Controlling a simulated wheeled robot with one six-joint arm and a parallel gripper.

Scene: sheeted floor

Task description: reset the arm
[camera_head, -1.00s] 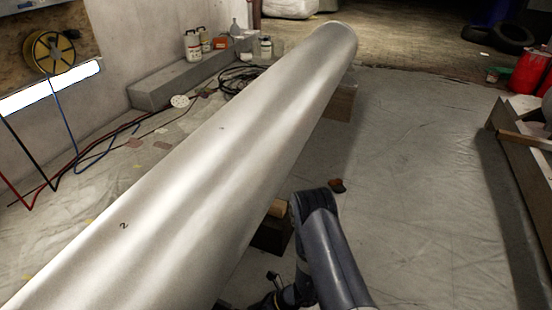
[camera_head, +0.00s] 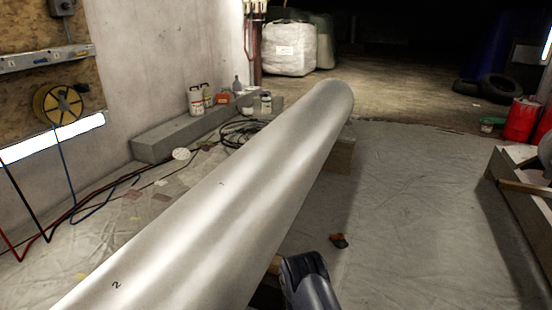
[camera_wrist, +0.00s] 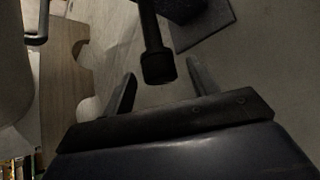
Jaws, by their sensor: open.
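My arm (camera_head: 308,282) shows at the bottom of the head view, just right of a long pale metallic cylinder (camera_head: 215,205). My gripper is outside that view. In the wrist view my gripper (camera_wrist: 160,69) is open, with its two dark fingers apart. A dark rod with a thick round end (camera_wrist: 157,66) shows between and beyond the fingertips; I cannot tell what it belongs to. Nothing is seen clamped between the fingers.
The cylinder rests on blocks (camera_head: 340,156) and runs away diagonally. A small dark and orange item (camera_head: 339,241) lies on the sheeted floor. A bench (camera_head: 520,205) stands at right. Cables (camera_head: 110,190) and a concrete ledge (camera_head: 165,145) are at left. Floor between cylinder and bench is mostly clear.

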